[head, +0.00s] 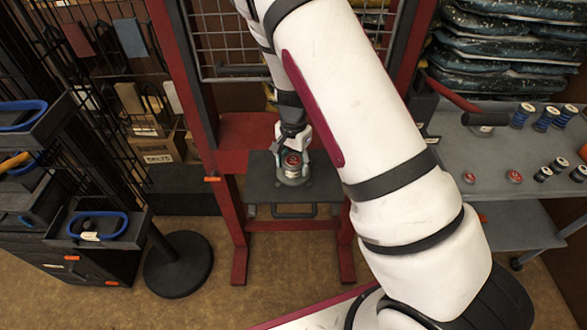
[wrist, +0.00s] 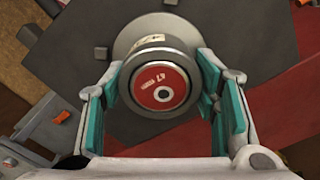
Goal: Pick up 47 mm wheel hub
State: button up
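The 47 mm wheel hub (wrist: 158,87) is upright, with a red top face marked "47 mm", a silver rim and a wide grey round flange or base below. It sits on the dark plate (wrist: 68,45) of the red stand. My gripper (wrist: 160,75) is over it, with one teal-padded finger on each side, close to its sides. I cannot tell whether the pads touch it.
Red uprights (head: 190,90) and a wire grid (head: 222,30) flank and back the stand. The grey bench (head: 470,150) at right holds red-topped pieces (head: 514,177) and blue springs (head: 521,115). Racks with blue-handled tools (head: 98,226) and a round black base (head: 178,264) stand at left.

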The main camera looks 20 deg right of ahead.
jog(key=c, duration=0.9)
grip_shut()
jog(key=shift+r, duration=0.15)
